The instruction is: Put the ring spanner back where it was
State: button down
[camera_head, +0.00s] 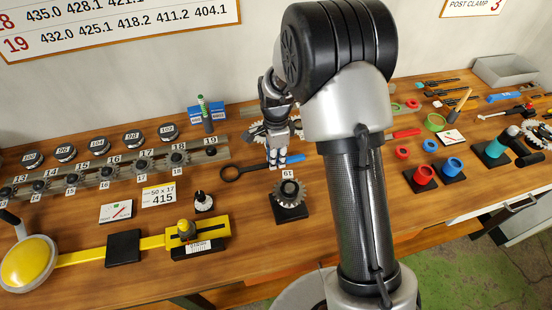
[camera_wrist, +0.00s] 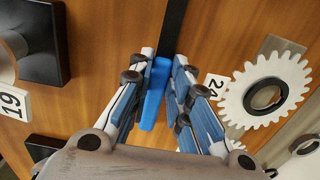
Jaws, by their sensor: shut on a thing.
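The ring spanner (camera_head: 231,174) has a black ring end and shaft and a blue grip (camera_head: 295,159). In the head view it lies level, on or just above the wooden bench, ring end to the left. My gripper (camera_head: 276,163) points down over it with its fingers shut on it near the blue grip. In the wrist view the blue grip (camera_wrist: 153,100) sits between the fingers of my gripper (camera_wrist: 163,75), and the black shaft (camera_wrist: 173,28) runs out of the top. Whether the spanner touches the bench is not clear.
A gear on a black stand (camera_head: 289,196) marked 61 is just in front. A numbered rail of sprockets (camera_head: 110,175) lies left. A blue box (camera_head: 206,113) and a green-capped marker stand behind. A white gear (camera_wrist: 265,92) lies right in the wrist view. My arm hides the bench's middle.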

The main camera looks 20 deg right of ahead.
jog(key=shift+r, duration=0.1)
jog(key=shift+f, duration=0.2)
jog(key=c, duration=1.8)
grip_release()
